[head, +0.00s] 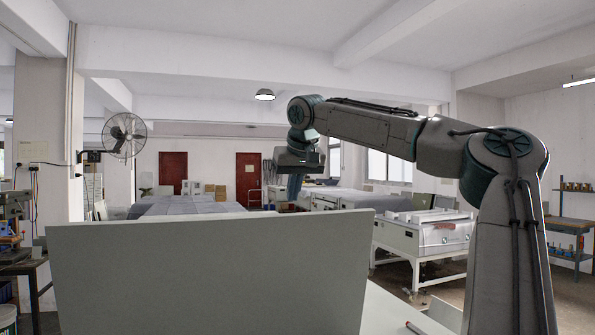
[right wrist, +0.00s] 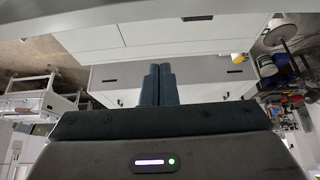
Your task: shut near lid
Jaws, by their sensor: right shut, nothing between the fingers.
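The near lid (head: 210,275) is a large plain pale grey panel in the head view. It stands raised and nearly upright in the lower left and middle, and hides what is right behind it. My right gripper (head: 294,187) is beyond the lid's top edge, near its right part, with its fingers pointing down. It looks apart from the lid. In the right wrist view the two dark fingers (right wrist: 158,84) are together with nothing between them. White and grey panels of a cabinet-like body (right wrist: 190,40) lie beyond them. My left gripper is in neither view.
A white machine on legs (head: 425,240) stands at the right, behind my right arm. Grey-covered tables (head: 185,204) stand farther back. A fan (head: 124,137) is on the left wall. A shelf with small items (head: 570,225) stands at far right.

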